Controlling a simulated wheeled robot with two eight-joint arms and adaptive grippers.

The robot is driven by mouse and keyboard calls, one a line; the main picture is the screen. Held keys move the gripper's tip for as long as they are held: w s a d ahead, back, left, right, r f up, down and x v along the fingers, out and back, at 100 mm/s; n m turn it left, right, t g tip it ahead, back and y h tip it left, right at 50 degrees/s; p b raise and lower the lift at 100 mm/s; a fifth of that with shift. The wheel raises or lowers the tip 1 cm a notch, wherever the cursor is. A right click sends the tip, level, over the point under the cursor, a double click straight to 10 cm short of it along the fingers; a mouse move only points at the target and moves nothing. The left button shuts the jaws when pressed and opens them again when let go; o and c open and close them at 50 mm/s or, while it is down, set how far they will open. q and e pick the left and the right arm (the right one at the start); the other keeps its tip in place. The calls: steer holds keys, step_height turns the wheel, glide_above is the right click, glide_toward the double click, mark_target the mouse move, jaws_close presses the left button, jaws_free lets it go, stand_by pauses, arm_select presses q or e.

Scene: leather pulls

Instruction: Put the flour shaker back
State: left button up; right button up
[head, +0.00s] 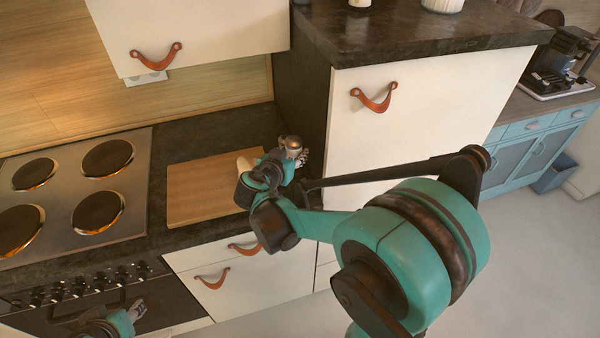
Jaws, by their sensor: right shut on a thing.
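My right gripper (301,158) is above the dark counter, at the right edge of the wooden board, close to the tall cabinet's side. It is shut on the flour shaker (291,143), of which a rounded metallic top shows; the wrist and fingers hide most of its body. My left gripper (137,310) is at the bottom left, in front of the oven; its fingers are too small to tell open from shut.
A pale object (243,165), partly hidden by my wrist, is at the wooden board (200,190). A hob (72,180) is on the left. White containers (443,4) stand on the tall cabinet's dark top (400,35). A coffee machine (560,60) is at the far right.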

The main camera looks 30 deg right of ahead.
step_height(320, 180, down, 5)
steer(key=shift+a+f+b, duration=0.1)
steer(key=shift+b, duration=1)
step_height(320, 180, down, 4)
steer(key=shift+f+b, duration=0.1)
steer(key=shift+b, duration=1)
steer(key=shift+s, duration=0.1)
steer(key=shift+f, duration=0.1)
steer(key=o, duration=1.2)
steer(key=shift+o, duration=0.2)
